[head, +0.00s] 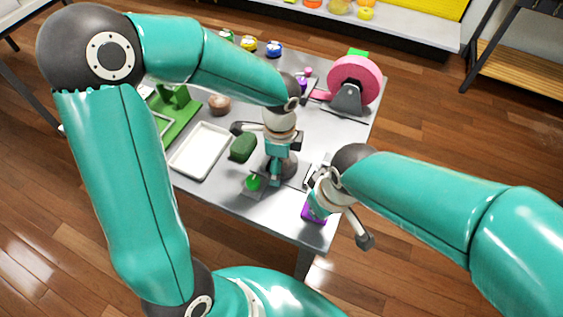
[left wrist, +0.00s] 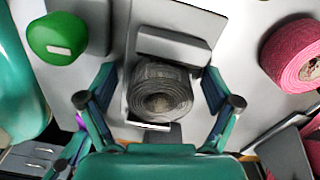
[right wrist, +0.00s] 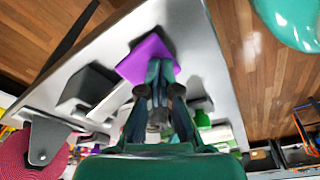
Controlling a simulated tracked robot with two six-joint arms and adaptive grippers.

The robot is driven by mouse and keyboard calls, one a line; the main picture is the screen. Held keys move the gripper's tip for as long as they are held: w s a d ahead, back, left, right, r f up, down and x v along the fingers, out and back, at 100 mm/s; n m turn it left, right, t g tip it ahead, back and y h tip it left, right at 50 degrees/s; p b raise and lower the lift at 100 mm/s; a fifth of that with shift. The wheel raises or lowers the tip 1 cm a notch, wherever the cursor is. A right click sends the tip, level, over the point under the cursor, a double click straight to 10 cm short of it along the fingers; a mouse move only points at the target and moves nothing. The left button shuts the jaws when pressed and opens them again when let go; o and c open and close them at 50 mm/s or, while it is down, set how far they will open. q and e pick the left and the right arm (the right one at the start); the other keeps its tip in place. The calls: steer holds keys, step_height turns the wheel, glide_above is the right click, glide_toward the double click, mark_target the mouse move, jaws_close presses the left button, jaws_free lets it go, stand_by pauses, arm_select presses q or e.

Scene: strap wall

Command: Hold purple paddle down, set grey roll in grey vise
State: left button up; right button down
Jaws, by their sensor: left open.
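The grey roll (left wrist: 160,92) lies between the spread fingers of my left gripper (left wrist: 158,102), with its wound end facing the camera. The grey vise (left wrist: 172,46) shows as a block and plate directly behind the roll. I cannot tell whether the roll touches its jaws. In the head view my left gripper (head: 277,172) is low over the table's front part, and the roll is hidden. The purple paddle (right wrist: 146,56) is at the table edge. My right gripper (right wrist: 158,90) has its fingers together at the paddle; their tips seem to touch it. The paddle also shows in the head view (head: 313,215).
A white tray (head: 201,150), a dark green block (head: 243,147) and a green round piece (head: 253,182) lie left of my left gripper. A pink roll on a grey stand (head: 347,98) is at the back right. Both grippers work close together near the table's front edge.

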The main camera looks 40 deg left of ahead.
arm_select(q)
steer(key=shift+w+r, duration=0.1)
steer(key=shift+r, duration=3.5)
steer(key=shift+r, duration=0.1)
arm_select(e)
steer(key=shift+r, duration=0.15)
steer(key=shift+r+p, duration=2.65)
steer(key=shift+r, duration=0.7)
arm_select(q)
step_height(320, 180, up, 5)
arm_select(e)
steer(key=shift+r, duration=0.1)
step_height(320, 180, up, 12)
steer(key=d, duration=0.2)
steer(key=shift+s+f, duration=0.2)
steer(key=shift+s, duration=0.05)
